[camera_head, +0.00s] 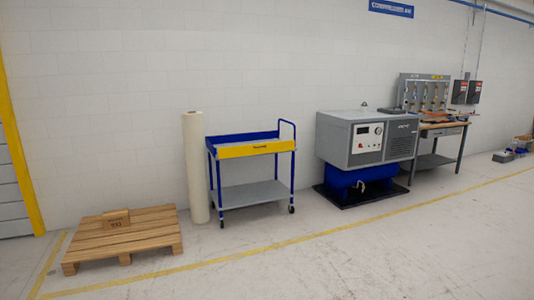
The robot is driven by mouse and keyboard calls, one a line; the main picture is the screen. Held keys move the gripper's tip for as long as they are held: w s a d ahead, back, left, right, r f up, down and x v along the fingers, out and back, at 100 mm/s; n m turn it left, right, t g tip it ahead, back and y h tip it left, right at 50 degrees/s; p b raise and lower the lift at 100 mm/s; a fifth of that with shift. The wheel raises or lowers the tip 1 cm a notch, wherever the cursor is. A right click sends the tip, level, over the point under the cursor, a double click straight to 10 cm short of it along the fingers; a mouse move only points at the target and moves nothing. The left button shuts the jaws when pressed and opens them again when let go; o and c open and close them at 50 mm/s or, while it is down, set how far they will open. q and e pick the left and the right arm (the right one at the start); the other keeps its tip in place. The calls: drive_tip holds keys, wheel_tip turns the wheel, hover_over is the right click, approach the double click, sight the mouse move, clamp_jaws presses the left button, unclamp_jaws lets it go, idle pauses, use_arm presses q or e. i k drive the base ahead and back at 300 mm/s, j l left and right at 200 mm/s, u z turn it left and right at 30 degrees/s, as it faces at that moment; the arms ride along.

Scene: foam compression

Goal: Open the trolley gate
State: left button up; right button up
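A blue trolley (212,172) with a grey lower shelf (250,194) stands on casters against the white wall. A yellow panel (255,150) with a small dark marking runs along the front of its top tray, upright and level between the blue corner posts; it looks like the gate, and it looks closed. A blue push handle (289,128) rises at the trolley's right end. The inside of the top tray is mostly hidden by the panel. Neither of my grippers is in view.
A tall cream roll (195,168) stands close at the trolley's left. A grey and blue compressor (362,140) and a workbench (445,128) stand to the right. The floor in front (330,265) is clear.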

sight(289, 145)
drive_tip(key=i, duration=1.4)
drive_tip(key=i+j, duration=0.1)
drive_tip(key=i, duration=1.3)
drive_tip(key=i+u, duration=0.1)
drive_tip(key=i, duration=2.7)
drive_tip(key=i+l+u, duration=0.1)
drive_tip(key=i, duration=1.3)
